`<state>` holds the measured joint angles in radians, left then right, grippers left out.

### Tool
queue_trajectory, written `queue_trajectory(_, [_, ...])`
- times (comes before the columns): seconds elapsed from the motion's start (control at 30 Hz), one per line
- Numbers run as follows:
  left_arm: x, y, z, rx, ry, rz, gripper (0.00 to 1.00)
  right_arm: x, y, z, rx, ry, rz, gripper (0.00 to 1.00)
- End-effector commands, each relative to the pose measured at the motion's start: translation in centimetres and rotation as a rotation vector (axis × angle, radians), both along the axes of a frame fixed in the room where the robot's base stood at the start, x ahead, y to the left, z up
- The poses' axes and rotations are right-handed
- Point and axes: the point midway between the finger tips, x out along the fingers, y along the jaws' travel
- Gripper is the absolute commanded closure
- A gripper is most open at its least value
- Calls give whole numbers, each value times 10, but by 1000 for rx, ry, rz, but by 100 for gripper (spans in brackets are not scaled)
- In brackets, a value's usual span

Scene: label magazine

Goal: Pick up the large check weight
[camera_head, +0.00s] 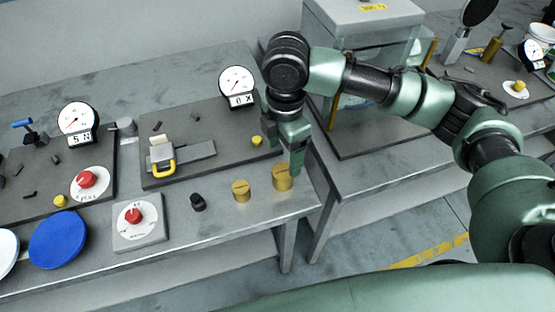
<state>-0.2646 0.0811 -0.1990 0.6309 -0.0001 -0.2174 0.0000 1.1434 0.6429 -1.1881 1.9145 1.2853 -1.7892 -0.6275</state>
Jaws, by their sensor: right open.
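The large check weight (282,178) is a brass-coloured cylinder standing upright near the right end of the left bench. A smaller brass-coloured weight (241,191) stands to its left. My right gripper (292,160) points down over the large weight and is open. One finger reaches down by the weight's upper right side. Whether it touches the weight I cannot tell. The other finger is hard to make out. My left gripper is not in view.
A black knob-like piece (198,202) and a grey box with a red dial (138,222) stand further left on the bench. Behind is a dark plate (215,140) with a gauge (237,86) and a yellow-handled slide. A glass-sided cabinet (362,60) stands behind my right arm.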

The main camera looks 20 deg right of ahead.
Motion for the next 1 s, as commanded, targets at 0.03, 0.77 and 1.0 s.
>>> queue_trajectory(0.03, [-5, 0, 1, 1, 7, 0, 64, -1, 0, -5, -1, 3, 0, 26])
queue_trajectory(0.77, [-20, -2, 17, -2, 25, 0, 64, 2, 2, -74, 1, -2, 1, 26])
queue_trajectory(1.0, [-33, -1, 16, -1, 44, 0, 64, 2, 2, -73, 1, -2, 1, 74])
